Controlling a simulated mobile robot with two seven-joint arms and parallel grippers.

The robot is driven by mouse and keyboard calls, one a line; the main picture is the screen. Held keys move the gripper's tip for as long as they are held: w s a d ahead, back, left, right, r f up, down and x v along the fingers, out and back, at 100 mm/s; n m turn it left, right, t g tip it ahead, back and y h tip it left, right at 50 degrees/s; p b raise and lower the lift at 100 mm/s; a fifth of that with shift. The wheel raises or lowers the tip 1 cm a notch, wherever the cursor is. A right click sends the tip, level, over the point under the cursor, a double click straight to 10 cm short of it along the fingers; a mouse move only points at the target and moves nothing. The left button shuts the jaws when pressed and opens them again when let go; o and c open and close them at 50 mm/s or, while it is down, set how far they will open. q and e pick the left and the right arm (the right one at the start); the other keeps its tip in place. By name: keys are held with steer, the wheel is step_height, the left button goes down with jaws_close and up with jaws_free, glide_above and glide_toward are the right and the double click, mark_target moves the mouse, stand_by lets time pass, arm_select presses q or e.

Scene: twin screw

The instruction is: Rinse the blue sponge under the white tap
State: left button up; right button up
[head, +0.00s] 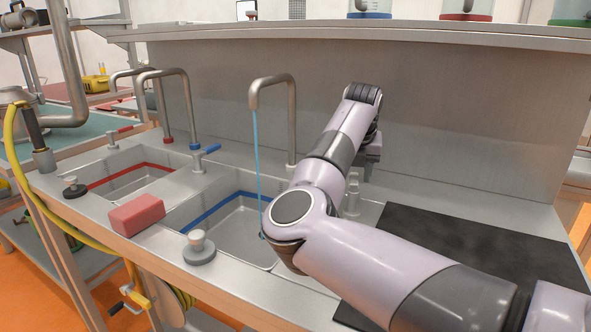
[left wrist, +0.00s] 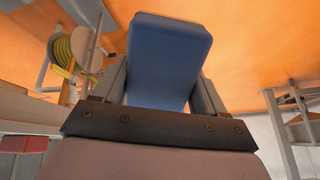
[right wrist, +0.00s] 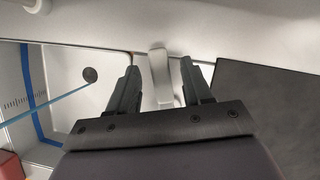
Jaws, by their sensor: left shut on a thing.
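The blue sponge (left wrist: 170,50) is held between the fingers of my left gripper (left wrist: 162,82) in the left wrist view, with orange floor behind it. The left gripper and blue sponge are not visible in the head view. A thin blue stream of water (head: 258,160) falls from the steel spout (head: 275,82) into the blue-rimmed basin (head: 240,228). My right gripper (right wrist: 157,72) has its fingers apart, with a pale white lever (right wrist: 160,75) between them; I cannot tell whether they touch it. In the head view the right gripper (head: 369,155) is partly hidden behind my arm.
A red sponge (head: 137,215) lies on the front rim between the basins. A grey stopper (head: 198,247) stands on the front edge. A red-rimmed basin (head: 130,180) with its own taps is at left. A black mat (head: 450,238) lies at right. A yellow hose (head: 60,232) hangs at front left.

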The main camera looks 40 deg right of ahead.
steer(key=v, duration=1.2)
steer(key=shift+b, duration=0.3)
steer(key=shift+d, duration=0.1)
